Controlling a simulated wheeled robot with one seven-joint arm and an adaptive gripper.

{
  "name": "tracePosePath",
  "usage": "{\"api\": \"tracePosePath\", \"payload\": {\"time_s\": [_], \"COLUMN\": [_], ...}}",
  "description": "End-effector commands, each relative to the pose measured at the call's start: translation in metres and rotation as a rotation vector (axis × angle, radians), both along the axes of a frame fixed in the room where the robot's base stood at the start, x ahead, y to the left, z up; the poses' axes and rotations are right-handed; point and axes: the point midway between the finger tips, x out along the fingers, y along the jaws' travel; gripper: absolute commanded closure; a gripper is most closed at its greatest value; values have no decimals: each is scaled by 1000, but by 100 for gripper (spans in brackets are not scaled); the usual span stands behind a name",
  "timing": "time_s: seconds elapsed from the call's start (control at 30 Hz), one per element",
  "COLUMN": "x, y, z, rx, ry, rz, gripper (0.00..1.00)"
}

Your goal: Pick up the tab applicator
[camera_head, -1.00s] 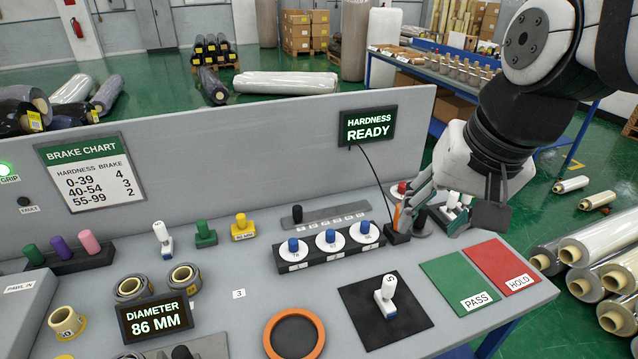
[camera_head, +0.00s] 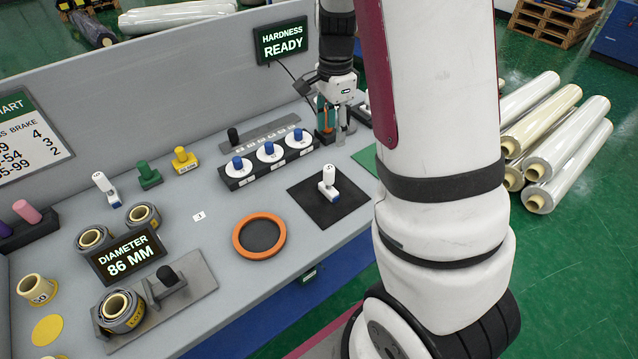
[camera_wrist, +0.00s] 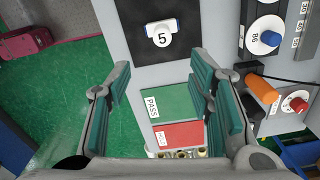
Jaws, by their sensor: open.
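No tool carries a readable tab applicator label, so I cannot tell for sure which one it is. Another white-handled tool (camera_head: 103,184) stands at the left. My gripper (camera_head: 335,132) is open and empty near the back right of the bench, beside an orange handle (camera_wrist: 262,88). The wrist view shows my gripper's fingers (camera_wrist: 160,85) spread above the pads, with the 5 tool beyond them.
Blue-knobbed discs (camera_head: 269,150) stand left of my gripper. The hardness display (camera_head: 282,40) and a back panel (camera_head: 150,90) rise behind. A green PASS pad (camera_wrist: 166,103) and red HOLD pad (camera_wrist: 180,135) lie on the bench. An orange ring (camera_head: 238,240) lies in front.

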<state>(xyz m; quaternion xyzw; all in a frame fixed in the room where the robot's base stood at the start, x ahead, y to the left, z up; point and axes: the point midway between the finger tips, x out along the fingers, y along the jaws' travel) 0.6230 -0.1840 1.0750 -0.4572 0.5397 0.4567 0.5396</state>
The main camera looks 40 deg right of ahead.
Motion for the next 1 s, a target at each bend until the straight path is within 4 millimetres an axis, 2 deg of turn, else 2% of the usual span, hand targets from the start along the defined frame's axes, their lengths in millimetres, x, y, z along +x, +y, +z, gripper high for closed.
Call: {"api": "tracePosePath", "payload": {"time_s": [0.4, 0.67, 1.0], "x": [-1, 0, 3], "y": [1, 1, 4], "z": [-70, -87, -128], "rx": [2, 0, 1], "ry": [4, 2, 2], "rz": [2, 3, 3], "gripper": [52, 52, 52]}}
